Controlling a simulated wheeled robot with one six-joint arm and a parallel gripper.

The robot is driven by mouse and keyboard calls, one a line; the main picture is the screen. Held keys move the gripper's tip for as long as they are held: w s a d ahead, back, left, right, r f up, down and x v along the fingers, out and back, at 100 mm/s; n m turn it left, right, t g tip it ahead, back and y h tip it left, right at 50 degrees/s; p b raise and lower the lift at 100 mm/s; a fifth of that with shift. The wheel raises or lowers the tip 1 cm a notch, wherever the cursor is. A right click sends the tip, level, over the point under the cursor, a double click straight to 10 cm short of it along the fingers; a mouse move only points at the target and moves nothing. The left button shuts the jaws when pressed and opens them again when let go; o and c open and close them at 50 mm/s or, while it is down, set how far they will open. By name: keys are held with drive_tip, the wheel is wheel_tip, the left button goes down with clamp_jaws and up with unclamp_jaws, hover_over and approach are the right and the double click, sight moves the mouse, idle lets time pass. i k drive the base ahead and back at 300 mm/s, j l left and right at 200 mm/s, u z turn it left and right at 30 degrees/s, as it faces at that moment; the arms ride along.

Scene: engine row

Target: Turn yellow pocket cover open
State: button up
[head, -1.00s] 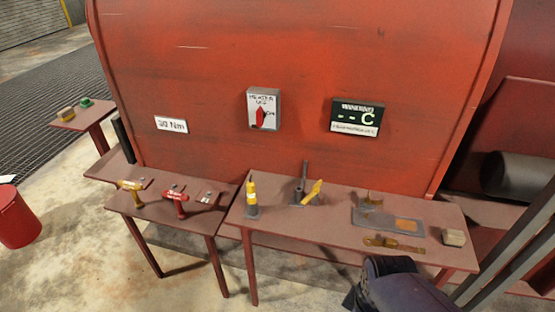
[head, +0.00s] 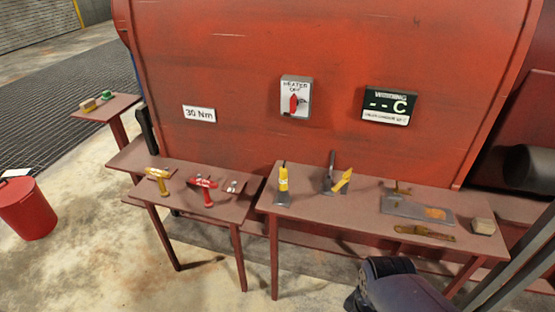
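A yellow flap-like piece (head: 342,181) sits tilted at a dark upright post (head: 331,168) on the right table. It may be the yellow pocket cover, but it is too small to tell, and I cannot make out a pocket. A yellow upright cylinder (head: 283,180) on a grey base stands to its left. A dark rounded part of my arm shows at the bottom right, in front of the table. My gripper is not in view.
The right table (head: 310,206) also holds a grey plate (head: 405,207), a brass-coloured tool (head: 424,232) and a tan block (head: 484,226). Yellow (head: 158,178) and red (head: 205,190) tools lie on the left table. A red bin (head: 27,208) stands far left on open floor.

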sight(346, 176)
drive_tip(key=i+j, duration=0.1)
drive_tip(key=i, duration=0.9)
